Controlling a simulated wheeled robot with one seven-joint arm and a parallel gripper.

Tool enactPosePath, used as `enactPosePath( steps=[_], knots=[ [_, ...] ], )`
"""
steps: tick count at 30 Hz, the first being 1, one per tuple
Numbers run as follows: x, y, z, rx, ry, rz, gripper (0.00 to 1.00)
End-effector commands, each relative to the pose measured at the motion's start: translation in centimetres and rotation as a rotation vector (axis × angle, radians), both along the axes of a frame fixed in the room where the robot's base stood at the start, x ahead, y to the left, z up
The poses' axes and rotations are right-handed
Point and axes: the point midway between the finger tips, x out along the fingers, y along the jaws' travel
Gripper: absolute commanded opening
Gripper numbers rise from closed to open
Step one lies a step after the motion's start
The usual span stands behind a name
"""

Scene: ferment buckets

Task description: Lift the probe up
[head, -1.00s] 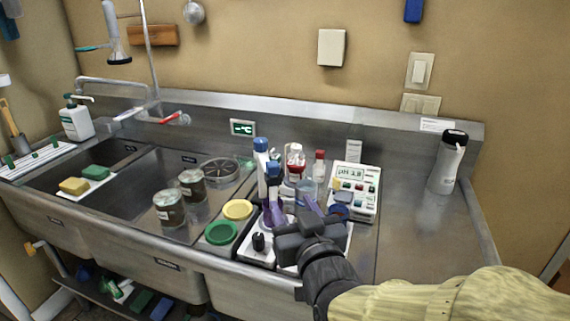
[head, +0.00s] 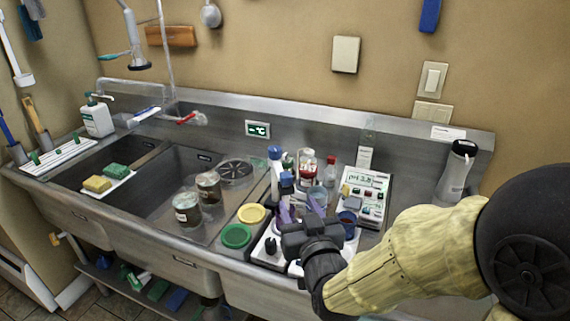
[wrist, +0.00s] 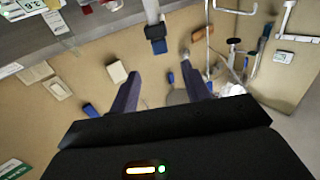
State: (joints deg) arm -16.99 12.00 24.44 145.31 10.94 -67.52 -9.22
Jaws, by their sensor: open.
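The pH meter (head: 365,196) is a white box with a display and buttons, on the steel counter right of my gripper. A slim upright piece with a dark blue head (head: 287,181), which looks like the probe, stands just beyond my gripper (head: 300,208). In the wrist view, a dark blue head (wrist: 156,40) on a pale stem shows between my purple fingers. My gripper is open, with nothing seen between its fingertips. The lower end of the probe is hidden by bottles and my gripper.
A blue-capped bottle (head: 275,170) and a red-capped bottle (head: 329,175) crowd near my gripper. Green (head: 236,236) and yellow (head: 251,214) lids and two brown jars (head: 187,209) lie left. A grey bottle (head: 457,170) stands at the right. The counter between meter and grey bottle is clear.

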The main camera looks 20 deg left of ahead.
Motion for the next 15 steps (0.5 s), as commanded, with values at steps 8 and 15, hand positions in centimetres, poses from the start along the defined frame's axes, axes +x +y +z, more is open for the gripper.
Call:
enactPosePath(
  steps=[8,15],
  knots=[
    [1.7,1.0,0.2,-0.001,0.005,-0.001,0.47],
    [5.3,3.2,0.1,0.002,0.001,-0.001,0.47]
  ],
)
